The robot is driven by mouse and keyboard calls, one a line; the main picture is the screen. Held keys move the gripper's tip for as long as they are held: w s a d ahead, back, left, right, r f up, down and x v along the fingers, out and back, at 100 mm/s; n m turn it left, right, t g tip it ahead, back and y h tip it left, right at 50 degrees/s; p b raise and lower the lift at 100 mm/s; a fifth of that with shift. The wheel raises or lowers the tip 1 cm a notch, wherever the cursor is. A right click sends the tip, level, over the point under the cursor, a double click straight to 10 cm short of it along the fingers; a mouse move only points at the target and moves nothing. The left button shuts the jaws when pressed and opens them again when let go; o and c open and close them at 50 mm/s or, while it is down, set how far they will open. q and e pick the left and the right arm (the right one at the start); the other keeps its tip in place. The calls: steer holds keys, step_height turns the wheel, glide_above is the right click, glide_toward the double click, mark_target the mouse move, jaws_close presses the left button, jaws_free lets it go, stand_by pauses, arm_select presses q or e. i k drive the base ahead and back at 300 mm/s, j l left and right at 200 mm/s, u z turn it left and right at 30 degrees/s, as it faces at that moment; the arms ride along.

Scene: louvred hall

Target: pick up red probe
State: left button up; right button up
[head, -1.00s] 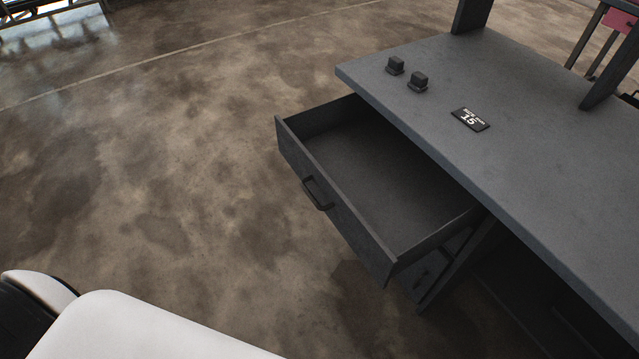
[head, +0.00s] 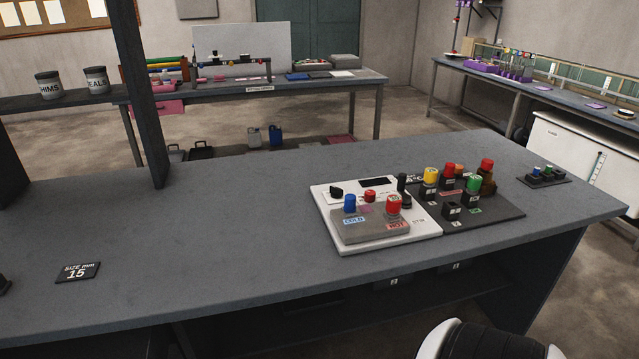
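On the grey bench (head: 220,225), a white plate (head: 425,232) carries a grey block (head: 372,229) labelled COLD and HOT. A red-topped piece (head: 393,206) stands upright at the HOT label, and a blue-topped piece (head: 350,203) stands at the COLD label. The red-topped piece may be the red probe; I cannot tell for sure. Other red tops show on a small red knob (head: 370,196) and a brown bottle (head: 487,175). Neither of my grippers is in view.
A dark tray (head: 485,215) with several coloured-cap items adjoins the plate on the right. A small dark holder (head: 543,175) sits near the right edge. A dark post (head: 140,90) rises at left. The bench is mostly clear left of the plate, around a "15" tag (head: 77,271).

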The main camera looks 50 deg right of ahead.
mark_target(393, 202)
steer(key=z, duration=2.1)
